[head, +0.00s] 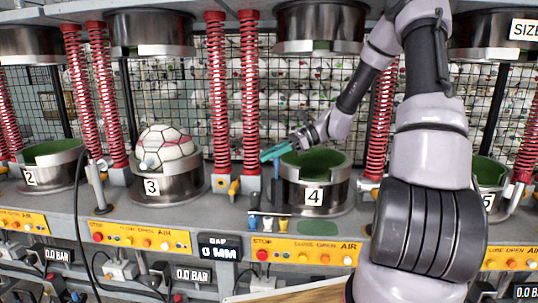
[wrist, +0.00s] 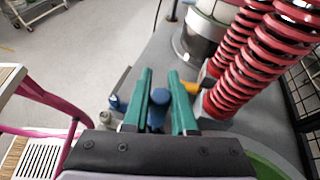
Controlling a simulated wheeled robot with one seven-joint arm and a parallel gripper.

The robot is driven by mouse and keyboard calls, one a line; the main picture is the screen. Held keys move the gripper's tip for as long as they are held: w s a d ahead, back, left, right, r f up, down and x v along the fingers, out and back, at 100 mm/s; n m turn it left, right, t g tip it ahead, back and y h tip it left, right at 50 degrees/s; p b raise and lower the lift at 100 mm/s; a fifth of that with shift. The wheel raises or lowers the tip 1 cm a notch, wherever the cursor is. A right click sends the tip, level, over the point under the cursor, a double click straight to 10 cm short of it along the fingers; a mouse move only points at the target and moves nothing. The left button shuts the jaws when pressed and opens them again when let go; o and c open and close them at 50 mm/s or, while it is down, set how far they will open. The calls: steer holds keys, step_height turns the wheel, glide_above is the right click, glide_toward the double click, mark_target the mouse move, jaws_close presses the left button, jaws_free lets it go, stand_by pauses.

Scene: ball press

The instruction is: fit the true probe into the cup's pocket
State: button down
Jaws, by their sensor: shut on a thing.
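My gripper (head: 277,151) has teal fingers and is at the left rim of cup 4 (head: 314,197), a metal cup with a green lining. In the wrist view my gripper (wrist: 159,92) is shut on a blue probe (wrist: 157,112). In the head view a slim blue probe (head: 276,187) hangs upright below the fingers, left of the cup; its lower end is near a small rack. Blue-topped and yellow-topped pieces stand at this rack, including a blue one (head: 254,222). Which probe is the true one and where the pocket is, I cannot tell.
Cup 3 (head: 167,183) holds a white and pink ball (head: 166,147). Cup 2 (head: 51,172) stands further left. Red springs (head: 250,92) rise behind the bench, and a metal upper die (head: 319,22) hangs above cup 4. A yellow control panel (head: 306,251) runs along the front.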

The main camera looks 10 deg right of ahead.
steer(key=shift+f, duration=0.7)
steer(key=shift+f, duration=0.15)
steer(key=shift+f, duration=0.6)
steer(key=shift+f, duration=0.15)
steer(key=shift+f, duration=0.15)
steer(key=c, duration=0.6)
jaws_free()
steer(key=shift+f, duration=0.15)
steer(key=shift+c, duration=0.2)
steer(key=shift+d, duration=0.1)
steer(key=v, duration=1)
steer(key=shift+d+r, duration=0.2)
steer(key=shift+d, duration=0.1)
